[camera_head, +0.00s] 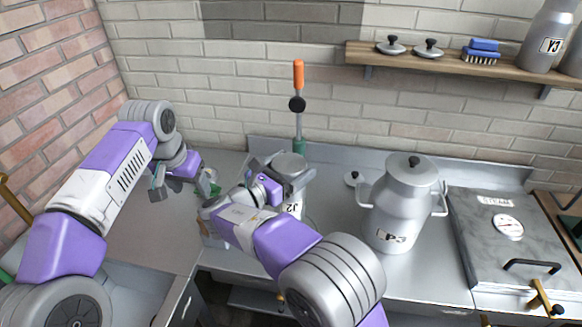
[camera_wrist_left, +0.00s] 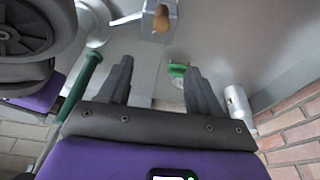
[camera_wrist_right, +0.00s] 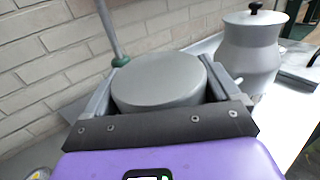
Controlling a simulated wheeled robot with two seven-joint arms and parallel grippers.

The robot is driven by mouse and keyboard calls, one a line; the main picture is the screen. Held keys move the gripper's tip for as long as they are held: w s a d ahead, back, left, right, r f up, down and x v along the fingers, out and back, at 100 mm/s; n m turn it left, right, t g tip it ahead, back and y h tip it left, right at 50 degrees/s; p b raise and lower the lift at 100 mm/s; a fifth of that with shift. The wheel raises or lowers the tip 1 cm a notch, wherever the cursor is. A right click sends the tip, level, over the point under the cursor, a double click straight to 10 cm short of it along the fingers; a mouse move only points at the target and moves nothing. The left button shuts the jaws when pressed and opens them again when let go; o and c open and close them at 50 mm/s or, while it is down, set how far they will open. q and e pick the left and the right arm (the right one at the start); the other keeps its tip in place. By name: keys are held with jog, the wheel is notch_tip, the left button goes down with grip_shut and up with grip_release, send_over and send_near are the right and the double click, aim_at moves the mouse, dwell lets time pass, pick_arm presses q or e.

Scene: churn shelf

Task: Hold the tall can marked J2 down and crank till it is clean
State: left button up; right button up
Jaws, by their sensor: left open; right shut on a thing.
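The tall can marked J2 (camera_head: 293,208) stands on the steel counter in the middle of the head view, partly hidden by my right arm. My right gripper (camera_head: 275,172) is shut on its upper part. In the right wrist view the can's flat grey top (camera_wrist_right: 160,80) sits between the two fingers. My left gripper (camera_head: 182,187) is open and empty, left of the can above the counter. In the left wrist view a wooden knob (camera_wrist_left: 161,20) on a grey metal piece lies beyond the fingers; I cannot tell for sure that it is the crank.
A lidded can marked P3 (camera_head: 398,215) stands to the right, beside a steel box with a dial (camera_head: 508,227). An upright lever with an orange handle (camera_head: 298,75) rises behind J2. A green piece (camera_wrist_left: 178,70) lies near my left fingers. A wall shelf (camera_head: 455,64) holds lids, a brush and can Y3.

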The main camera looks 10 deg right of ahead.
aim_at(200, 219)
pick_arm(q)
notch_tip(200, 219, down, 12)
jog(key=shift+d, duration=0.1)
dwell(0.5)
jog(key=c, duration=1.1)
